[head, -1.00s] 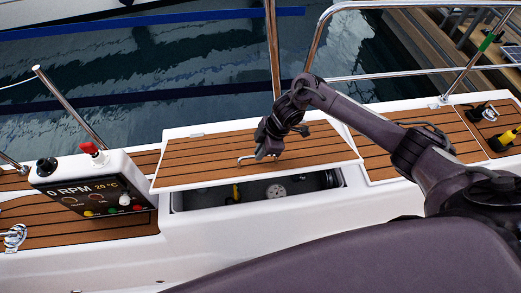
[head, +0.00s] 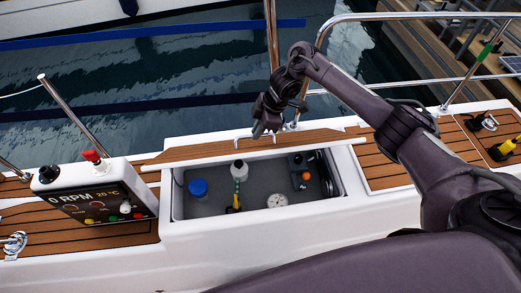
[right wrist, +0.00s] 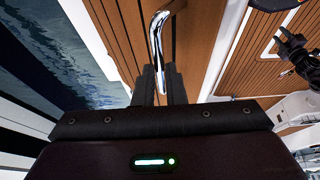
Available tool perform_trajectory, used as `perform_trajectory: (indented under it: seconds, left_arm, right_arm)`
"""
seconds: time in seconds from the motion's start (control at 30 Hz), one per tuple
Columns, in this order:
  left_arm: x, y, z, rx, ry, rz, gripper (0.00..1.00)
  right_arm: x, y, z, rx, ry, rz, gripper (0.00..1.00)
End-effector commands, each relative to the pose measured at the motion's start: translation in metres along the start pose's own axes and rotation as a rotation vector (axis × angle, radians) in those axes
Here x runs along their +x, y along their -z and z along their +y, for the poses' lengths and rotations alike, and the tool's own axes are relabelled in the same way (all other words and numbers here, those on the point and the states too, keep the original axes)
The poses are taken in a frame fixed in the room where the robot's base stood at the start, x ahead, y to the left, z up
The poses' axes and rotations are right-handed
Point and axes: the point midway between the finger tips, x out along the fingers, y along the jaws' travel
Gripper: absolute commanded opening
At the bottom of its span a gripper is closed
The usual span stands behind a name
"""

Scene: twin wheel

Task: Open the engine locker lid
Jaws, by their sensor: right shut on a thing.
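The engine locker lid (head: 215,152) is a wood-planked panel with a white edge. It is raised steeply at the back of the locker (head: 250,232), and the inside is open to view. My right gripper (head: 262,134) is at the lid's top side, shut on the chrome lid handle (head: 243,139). In the right wrist view the handle (right wrist: 158,40) runs between the fingers (right wrist: 160,88) against the planks. Inside the locker are a blue cap (head: 198,187), a white-topped bottle (head: 239,170), a yellow-handled item (head: 236,199), a round gauge (head: 277,201) and an orange knob (head: 305,176).
A control panel (head: 100,200) reading 0 RPM with a red switch stands left of the locker. A closed planked lid (head: 395,160) lies to the right. Chrome rails (head: 400,87) and a post (head: 272,50) rise behind, with water beyond.

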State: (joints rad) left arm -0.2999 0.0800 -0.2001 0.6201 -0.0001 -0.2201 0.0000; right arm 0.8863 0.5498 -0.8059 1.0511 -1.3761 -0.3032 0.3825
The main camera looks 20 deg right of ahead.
Motion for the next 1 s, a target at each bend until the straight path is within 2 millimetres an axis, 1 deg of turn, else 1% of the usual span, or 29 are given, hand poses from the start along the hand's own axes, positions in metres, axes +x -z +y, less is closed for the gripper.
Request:
perform_trajectory:
  seconds: [0.03,0.1,0.4,0.7,1.0]
  left_arm:
    - [0.009,-0.001,0.0,0.0,0.0,0.0,0.36]
    - [0.014,-0.001,0.0,0.0,0.0,0.0,0.36]
    - [0.031,-0.003,0.0,0.0,0.0,0.0,0.36]
    - [0.042,-0.004,0.001,0.0,0.0,0.0,0.36]
    - [0.048,-0.004,0.001,0.0,0.0,0.0,0.36]
  right_arm:
    - [-0.002,0.001,0.013,0.004,-0.012,0.001,0.0]
    - [-0.007,0.003,0.023,0.004,-0.012,-0.001,0.0]
    - [-0.02,0.007,0.051,0.006,-0.009,-0.004,0.0]
    - [-0.026,0.009,0.07,0.006,-0.005,-0.009,0.0]
    - [-0.029,0.009,0.081,0.007,-0.002,-0.011,0.0]
